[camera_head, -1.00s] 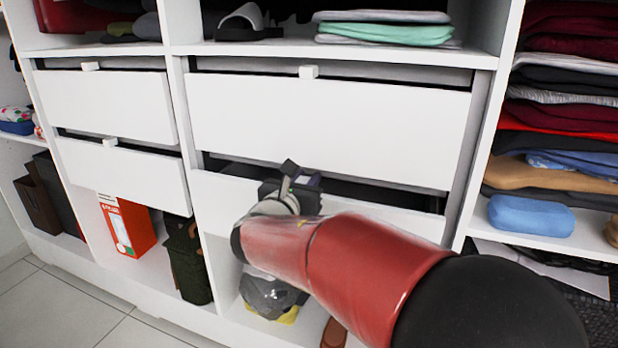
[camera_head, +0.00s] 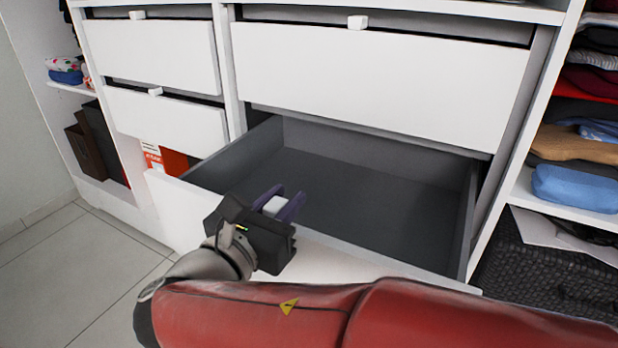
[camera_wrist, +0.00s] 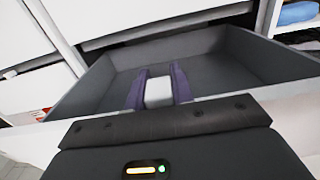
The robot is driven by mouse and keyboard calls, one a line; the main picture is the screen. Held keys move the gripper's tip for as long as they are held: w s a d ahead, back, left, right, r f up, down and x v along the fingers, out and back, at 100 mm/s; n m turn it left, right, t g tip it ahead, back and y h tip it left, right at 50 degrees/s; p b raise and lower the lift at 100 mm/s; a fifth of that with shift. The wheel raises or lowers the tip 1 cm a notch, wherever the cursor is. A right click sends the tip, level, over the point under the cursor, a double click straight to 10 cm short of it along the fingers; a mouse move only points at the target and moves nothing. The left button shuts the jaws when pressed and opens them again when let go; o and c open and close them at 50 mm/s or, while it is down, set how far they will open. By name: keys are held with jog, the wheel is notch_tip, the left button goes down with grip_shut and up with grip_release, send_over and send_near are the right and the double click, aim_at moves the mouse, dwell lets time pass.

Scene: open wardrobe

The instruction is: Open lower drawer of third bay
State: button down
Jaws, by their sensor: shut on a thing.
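The lower drawer (camera_head: 360,188) of the wide bay is pulled well out in the head view. Its dark grey inside is empty. Its white front is partly hidden behind my arm. My gripper (camera_head: 280,205) is at the top edge of the drawer front, its purple fingers shut on the small white handle (camera_head: 272,206). In the wrist view the handle (camera_wrist: 158,92) sits between the two fingers of my gripper (camera_wrist: 158,90), with the open drawer (camera_wrist: 225,70) behind it.
The upper drawer (camera_head: 370,85) above stands slightly out. Two smaller drawers (camera_head: 150,55) are to the left. Folded clothes (camera_head: 580,145) and a blue item (camera_head: 575,188) lie on the right shelves. Tiled floor (camera_head: 70,270) is clear at lower left.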

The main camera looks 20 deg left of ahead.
jog(key=shift+s, duration=0.3)
jog(key=c, duration=1.2)
grip_release()
jog(key=s, duration=0.7)
jog(key=shift+s+a, duration=0.35)
jog(key=shift+s, duration=0.05)
